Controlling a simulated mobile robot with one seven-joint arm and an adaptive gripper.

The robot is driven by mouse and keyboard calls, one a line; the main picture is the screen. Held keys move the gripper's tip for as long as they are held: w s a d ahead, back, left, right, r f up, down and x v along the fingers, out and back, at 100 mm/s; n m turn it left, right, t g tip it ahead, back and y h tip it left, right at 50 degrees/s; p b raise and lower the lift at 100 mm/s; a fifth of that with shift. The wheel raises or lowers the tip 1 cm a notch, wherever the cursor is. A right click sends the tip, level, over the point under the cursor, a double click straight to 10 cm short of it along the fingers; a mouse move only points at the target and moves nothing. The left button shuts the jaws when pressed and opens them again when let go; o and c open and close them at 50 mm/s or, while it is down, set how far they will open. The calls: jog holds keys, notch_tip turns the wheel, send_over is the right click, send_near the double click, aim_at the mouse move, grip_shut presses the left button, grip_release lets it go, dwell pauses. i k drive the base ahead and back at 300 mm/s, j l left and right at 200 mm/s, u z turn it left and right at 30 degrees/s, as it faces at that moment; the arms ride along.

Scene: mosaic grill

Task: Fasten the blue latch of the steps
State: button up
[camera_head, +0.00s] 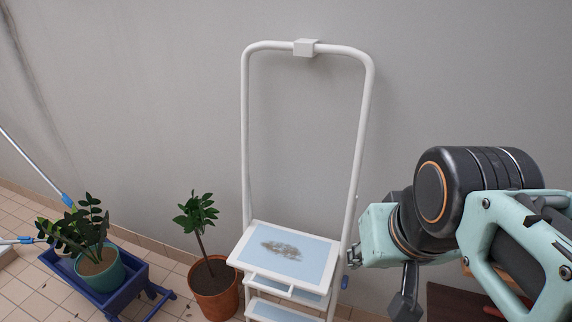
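The white steps (369,105) stand upright against the wall, with a tall tubular hoop and pale blue treads. The blue latch (345,282) is a small blue piece on the right side of the steps, just beside the upper treads. Its exact position, fastened or loose, is too small to tell. My gripper (404,296) shows as a dark, finger-like part below the mint-green wrist, to the right of the latch and apart from it in the picture. Its fingertips are not clear, so I cannot tell whether it is open or shut.
A potted plant in a terracotta pot (214,290) stands left of the steps. Farther left, a teal pot (101,274) sits in a blue cart (118,292). Blue-ended poles (66,199) lean at the far left. A brown surface (455,303) lies lower right.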

aim_at(344, 281)
jog(key=i+l, duration=0.15)
jog(key=i, duration=0.25)
jog(key=i+l+z, duration=0.15)
jog(key=i, duration=0.25)
jog(key=k+l+u, duration=0.3)
jog(key=l+u, duration=0.2)
jog(key=i+j+z, duration=0.3)
jog(key=j+z, duration=0.2)
jog(key=k+j, duration=0.1)
jog(key=l+u, duration=0.05)
